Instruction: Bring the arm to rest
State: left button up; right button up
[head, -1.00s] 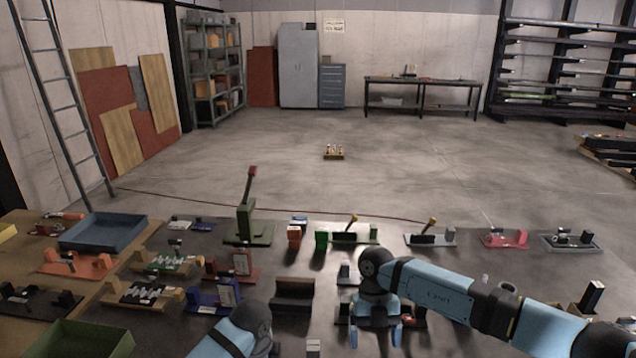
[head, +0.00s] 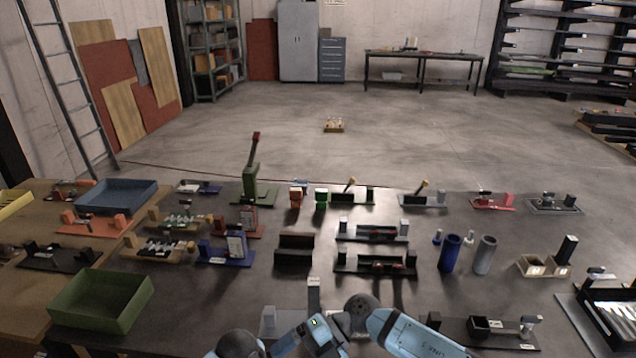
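My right arm (head: 415,335) comes in at the bottom right. Its dark rounded joint (head: 361,308) is near the bottom middle, at the front of the dark table. My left arm (head: 237,344) shows only as a dark joint and a short blue part at the bottom edge. A blue and dark link (head: 321,333) with a small green light lies between the two joints; I cannot tell which arm it belongs to. No fingertips of either gripper show, and nothing held is visible.
The dark table (head: 410,285) bears several fixtures, two cylinders (head: 450,254) (head: 484,255) and a tall green lever stand (head: 252,180). A green tray (head: 100,300) and a blue tray (head: 117,195) are at left. A grey post (head: 313,293) stands close behind the arms.

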notch_tip(320, 180, up, 4)
jog(key=s+a+m+t+y, duration=0.2)
jog(key=s+m+t+y, duration=0.1)
jog(key=m+t+y, duration=0.5)
jog(key=w+d+f+m+t+h, duration=0.1)
jog(key=d+f+m+t+h, duration=0.3)
jog(key=d+m+t, duration=0.7)
pick_arm(q)
jog(key=s+a+f+n+t, duration=0.1)
jog(key=s+a+n+t, duration=0.3)
jog(key=s, duration=0.5)
jog(key=s+a+f+n+t, duration=0.2)
jog(key=s+a+n+t, duration=0.2)
jog(key=s+n, duration=0.3)
jog(key=s, duration=0.3)
jog(key=shift+s+a+f+t+h, duration=0.15)
jog(key=shift+a+f+t+h, duration=0.15)
jog(key=shift+h, duration=0.1)
pick_arm(e)
jog(key=s+d+f+m+g+h, duration=0.1)
jog(key=s+d+f+m+h, duration=1.1)
jog(key=s+d+f+m, duration=0.2)
jog(key=shift+s+d+f+g+h, duration=0.15)
jog(key=shift+s+d+g+h, duration=0.2)
jog(key=shift+d, duration=0.25)
